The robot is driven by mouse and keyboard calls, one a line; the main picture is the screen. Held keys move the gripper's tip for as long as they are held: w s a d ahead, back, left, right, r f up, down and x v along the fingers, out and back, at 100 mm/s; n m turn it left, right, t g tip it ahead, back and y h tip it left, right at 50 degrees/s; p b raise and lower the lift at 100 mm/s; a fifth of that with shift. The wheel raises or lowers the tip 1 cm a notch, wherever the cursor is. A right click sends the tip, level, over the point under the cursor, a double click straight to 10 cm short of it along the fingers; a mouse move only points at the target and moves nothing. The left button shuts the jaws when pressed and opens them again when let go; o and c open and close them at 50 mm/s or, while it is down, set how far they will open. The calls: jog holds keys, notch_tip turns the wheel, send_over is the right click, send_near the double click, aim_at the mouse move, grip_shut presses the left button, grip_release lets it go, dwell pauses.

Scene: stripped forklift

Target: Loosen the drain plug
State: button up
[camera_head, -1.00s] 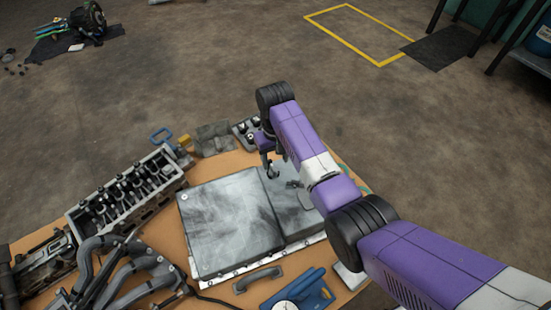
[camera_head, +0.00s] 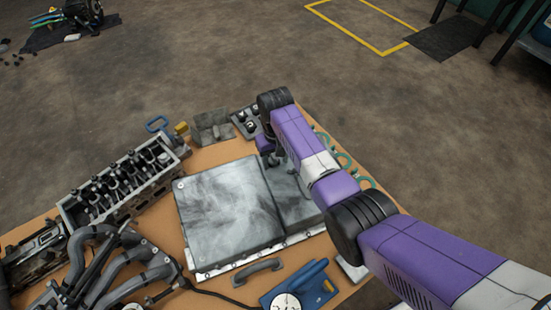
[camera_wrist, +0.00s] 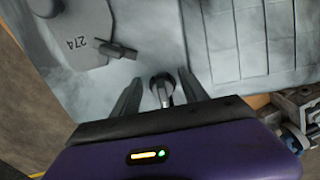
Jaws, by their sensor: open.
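A grey metal oil pan lies upturned on the bench in the head view (camera_head: 225,205), with a lower step on its right side. In the wrist view the pan (camera_wrist: 165,30) fills the upper part, with a raised pad marked 274. A round metal plug (camera_wrist: 162,90) stands out between the fingers of my gripper (camera_wrist: 160,78). The fingers are open, one on each side of the plug, with visible gaps. In the head view my gripper (camera_head: 272,160) is at the pan's far edge; my arm hides part of it, and the plug cannot be made out there.
A cylinder head (camera_head: 120,185) and grey pipes (camera_head: 110,265) lie left of the pan. A grey bin (camera_head: 211,126) and a tray of small parts (camera_head: 246,122) stand behind it. A handle (camera_head: 258,270) and a blue tool (camera_head: 300,285) lie in front. Green rings (camera_head: 340,160) lie right.

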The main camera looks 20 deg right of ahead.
grip_shut()
jog(key=shift+d+r+n+p, duration=0.15)
jog(key=shift+n+p, duration=0.3)
jog(key=shift+n, duration=0.25)
jog(key=n, duration=0.2)
jog(key=shift+d+n+p, duration=0.25)
jog(key=shift+n+p, duration=0.05)
jog(key=shift+p, duration=0.05)
jog(key=shift+w+d+n, duration=0.1)
jog(key=shift+w+n, duration=0.05)
jog(key=shift+n, duration=1.05)
jog(key=shift+w+d+n+p, duration=0.1)
jog(key=shift+n+p, duration=0.1)
jog(key=shift+n, duration=0.4)
jog(key=shift+w+d+n+p, duration=0.1)
jog(key=shift+n+p, duration=0.05)
jog(key=shift+n, duration=0.45)
jog(key=n, duration=0.4)
jog(key=shift+w+d, duration=0.15)
jog(key=shift+w, duration=0.1)
